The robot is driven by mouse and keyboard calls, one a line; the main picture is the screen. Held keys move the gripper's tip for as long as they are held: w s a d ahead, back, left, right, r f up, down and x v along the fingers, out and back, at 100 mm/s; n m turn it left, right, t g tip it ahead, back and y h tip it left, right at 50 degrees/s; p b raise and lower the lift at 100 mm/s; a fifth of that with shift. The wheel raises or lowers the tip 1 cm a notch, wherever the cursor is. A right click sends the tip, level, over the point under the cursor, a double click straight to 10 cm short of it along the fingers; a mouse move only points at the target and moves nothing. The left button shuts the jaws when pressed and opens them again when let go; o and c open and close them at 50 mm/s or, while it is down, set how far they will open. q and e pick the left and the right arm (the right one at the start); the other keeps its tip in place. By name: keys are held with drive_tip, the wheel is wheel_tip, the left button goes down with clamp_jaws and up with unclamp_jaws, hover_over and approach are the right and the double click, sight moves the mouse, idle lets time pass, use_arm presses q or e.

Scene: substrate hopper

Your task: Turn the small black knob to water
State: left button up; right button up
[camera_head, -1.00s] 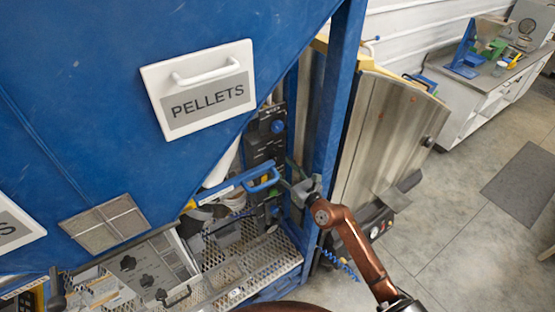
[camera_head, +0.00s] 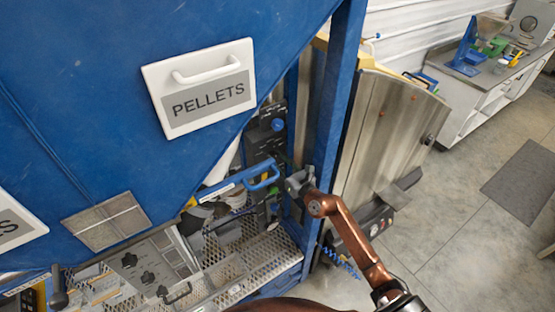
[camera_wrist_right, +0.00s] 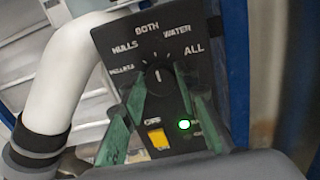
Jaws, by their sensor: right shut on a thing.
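In the right wrist view the small black knob (camera_wrist_right: 158,76) sits on a black panel (camera_wrist_right: 118,38) marked PELLETS, HULLS, BOTH, WATER and ALL. Its white pointer line stands about upright in the picture, aimed between BOTH and WATER; I cannot tell the exact setting. My right gripper (camera_wrist_right: 158,88) has its green fingers on both sides of the knob, shut on it. In the head view the right gripper (camera_head: 292,174) is at the hopper's corner post, and the knob cannot be made out there. My left gripper is not in view.
Below the knob are a yellow switch (camera_wrist_right: 158,139) and a lit green lamp (camera_wrist_right: 184,124). A white pipe (camera_wrist_right: 62,75) runs left of the panel. A blue post (camera_head: 336,110) stands close to my right gripper.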

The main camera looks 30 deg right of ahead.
drive_tip(key=c, duration=0.4)
drive_tip(key=shift+m, duration=0.3)
drive_tip(key=m+p, duration=0.2)
drive_tip(key=m, duration=0.2)
drive_tip(key=shift+d, duration=0.1)
drive_tip(key=shift+m+p, duration=0.9)
drive_tip(key=shift+m, duration=0.7)
drive_tip(key=shift+f, duration=0.1)
drive_tip(key=o, duration=1.1)
drive_tip(key=shift+d, duration=0.1)
drive_tip(key=shift+o, duration=0.3)
